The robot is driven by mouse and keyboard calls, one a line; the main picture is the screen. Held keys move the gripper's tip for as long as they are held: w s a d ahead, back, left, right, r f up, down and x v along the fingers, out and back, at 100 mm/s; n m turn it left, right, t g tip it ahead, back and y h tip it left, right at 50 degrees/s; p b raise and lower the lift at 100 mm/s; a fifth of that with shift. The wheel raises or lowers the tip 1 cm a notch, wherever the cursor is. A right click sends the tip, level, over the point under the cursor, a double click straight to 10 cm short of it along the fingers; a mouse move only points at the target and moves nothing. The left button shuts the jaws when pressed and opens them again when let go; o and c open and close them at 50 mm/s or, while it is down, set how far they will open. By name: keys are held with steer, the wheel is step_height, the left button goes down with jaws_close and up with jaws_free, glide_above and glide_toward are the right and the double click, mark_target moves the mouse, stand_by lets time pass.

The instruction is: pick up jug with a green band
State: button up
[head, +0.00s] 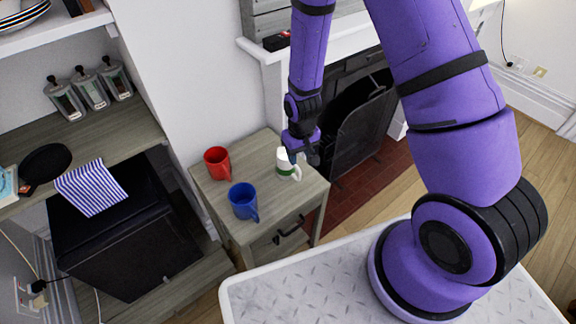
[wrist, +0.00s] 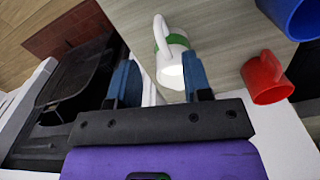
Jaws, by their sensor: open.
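The white jug with a green band (head: 284,166) stands upright on the small wooden side table (head: 233,188), near its back right edge. In the wrist view the jug (wrist: 173,68) appears between my blue fingertips, closer to the right one, with its handle toward the left. My gripper (head: 301,158) is at the jug's upper right in the head view and partly covers it. In the wrist view my gripper (wrist: 160,60) is open, with a gap left of the jug. Whether a finger touches it, I cannot tell.
A red mug (head: 217,163) and a blue mug (head: 244,202) stand on the same table, left of the jug. The fireplace with a dark screen (head: 360,130) is behind right. A shelf unit (head: 95,140) is at left.

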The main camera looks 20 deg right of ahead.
mark_target(300, 171)
steer(key=shift+d+f, duration=0.1)
steer(key=shift+f, duration=5.3)
jaws_close()
